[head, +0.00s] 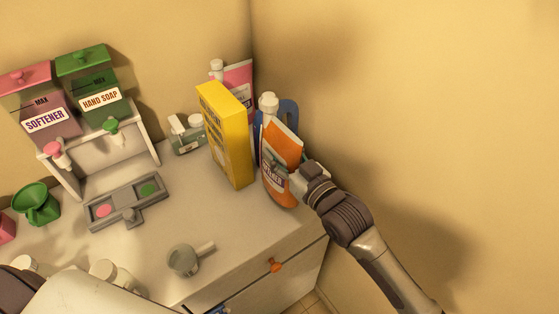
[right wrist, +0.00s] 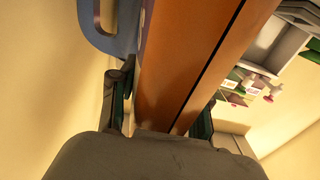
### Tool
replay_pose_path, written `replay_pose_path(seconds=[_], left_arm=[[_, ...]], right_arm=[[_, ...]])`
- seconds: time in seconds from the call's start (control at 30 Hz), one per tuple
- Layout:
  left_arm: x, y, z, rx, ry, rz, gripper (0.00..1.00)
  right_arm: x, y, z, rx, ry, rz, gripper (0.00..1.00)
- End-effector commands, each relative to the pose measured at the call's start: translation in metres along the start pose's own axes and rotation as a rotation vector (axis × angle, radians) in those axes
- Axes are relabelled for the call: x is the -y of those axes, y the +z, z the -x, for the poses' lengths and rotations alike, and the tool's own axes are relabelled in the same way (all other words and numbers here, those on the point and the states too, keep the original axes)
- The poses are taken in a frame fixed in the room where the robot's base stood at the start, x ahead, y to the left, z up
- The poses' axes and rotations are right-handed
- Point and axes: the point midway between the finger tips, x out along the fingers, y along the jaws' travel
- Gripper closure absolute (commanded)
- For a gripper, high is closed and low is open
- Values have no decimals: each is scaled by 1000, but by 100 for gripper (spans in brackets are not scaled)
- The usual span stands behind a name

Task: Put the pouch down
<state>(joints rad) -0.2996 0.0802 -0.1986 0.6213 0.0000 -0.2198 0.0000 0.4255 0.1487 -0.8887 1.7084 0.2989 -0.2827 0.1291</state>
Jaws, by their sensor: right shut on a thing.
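The orange pouch (head: 281,165) is upright at the right end of the cabinet top in the head view. My right gripper (head: 296,177) is shut on its right side. In the right wrist view the pouch (right wrist: 190,60) runs up between the two fingers of the gripper (right wrist: 165,110). The pouch's base appears at or close to the top's right edge; I cannot tell whether it touches the surface. My left gripper is not clearly seen; only part of my left arm shows at the bottom left of the head view.
A yellow box (head: 226,135) stands close left of the pouch. A blue bottle (head: 289,113) stands behind it, near the wall; its handle also shows in the right wrist view (right wrist: 108,35). A grey measuring cup (head: 184,260) lies near the front edge. The surface between cup and pouch is clear.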

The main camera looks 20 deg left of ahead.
Motion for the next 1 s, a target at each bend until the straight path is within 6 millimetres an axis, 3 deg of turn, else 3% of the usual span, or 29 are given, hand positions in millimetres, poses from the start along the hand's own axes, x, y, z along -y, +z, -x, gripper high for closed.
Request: replay_pose_path(seconds=[0.23,0.63,0.67,0.7,0.8,1.0], left_arm=[[0,-1,4,0,0,0,15],[0,0,2,0,0,-1,15],[0,0,2,0,0,-1,15],[0,0,2,0,0,-1,15],[0,0,2,1,0,-1,15],[0,0,2,1,1,-2,15]], right_arm=[[0,30,0,-2,0,2,100],[0,36,0,-4,0,2,100],[0,39,0,1,0,1,51],[0,38,0,1,0,1,44],[0,38,0,1,0,1,28],[0,38,0,1,0,1,28]])
